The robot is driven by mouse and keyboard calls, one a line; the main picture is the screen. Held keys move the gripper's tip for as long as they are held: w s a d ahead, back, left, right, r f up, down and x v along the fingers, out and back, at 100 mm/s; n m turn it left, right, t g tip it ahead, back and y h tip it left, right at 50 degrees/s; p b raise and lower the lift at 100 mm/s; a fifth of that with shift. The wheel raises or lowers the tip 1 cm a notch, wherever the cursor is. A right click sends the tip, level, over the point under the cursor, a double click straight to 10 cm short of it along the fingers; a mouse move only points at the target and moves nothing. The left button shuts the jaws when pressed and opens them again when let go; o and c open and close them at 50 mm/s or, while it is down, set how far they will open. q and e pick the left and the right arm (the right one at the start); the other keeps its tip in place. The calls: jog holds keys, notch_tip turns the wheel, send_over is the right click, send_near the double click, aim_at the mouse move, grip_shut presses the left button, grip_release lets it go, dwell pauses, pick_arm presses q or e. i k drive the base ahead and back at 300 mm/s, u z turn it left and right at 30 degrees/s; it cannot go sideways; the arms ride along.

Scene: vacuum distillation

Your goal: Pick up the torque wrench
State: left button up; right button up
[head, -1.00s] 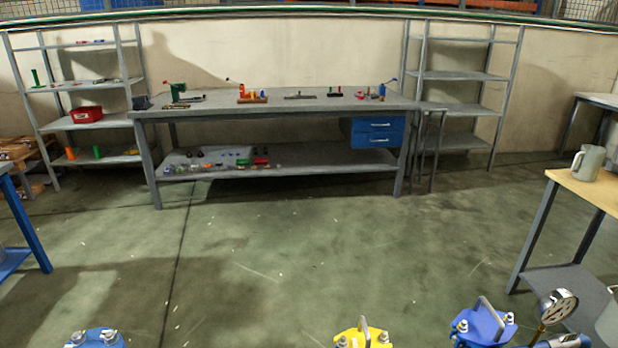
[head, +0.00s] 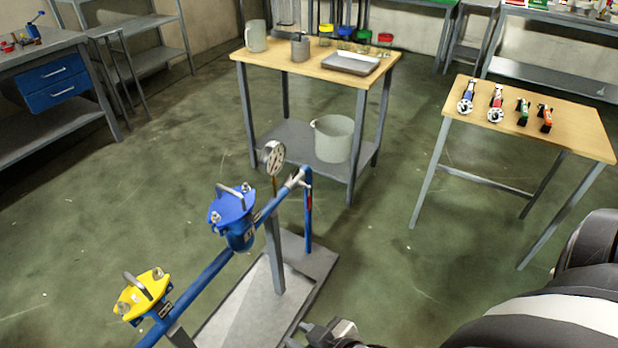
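Several small hand tools lie in a row on the small wooden-topped table at the right. A blue one (head: 467,96) and a red one (head: 496,103) have round pale ends. A green one (head: 522,111) and an orange one (head: 545,119) are shorter. I cannot tell which, if any, is the torque wrench. My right gripper (head: 312,332) shows at the bottom edge, partly cut off, far from these tools and beside the pipe rig's base. Its opening is too small and cut off to judge. My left gripper is out of view.
The tool table (head: 575,136) has clear floor before it. A taller wooden table (head: 290,66) holds a jug, a tray and coloured-lidded containers, with a bucket (head: 334,138) below. A blue pipe rig (head: 205,284) with yellow and blue vessels stands close in front.

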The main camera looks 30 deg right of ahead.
aim_at(469, 93)
jog(key=z, duration=0.6)
jog(key=k, duration=0.15)
jog(key=z, duration=1.6)
jog(key=i, duration=2.3)
jog(key=z, duration=0.35)
jog(key=i, duration=0.8)
jog(key=z, duration=0.05)
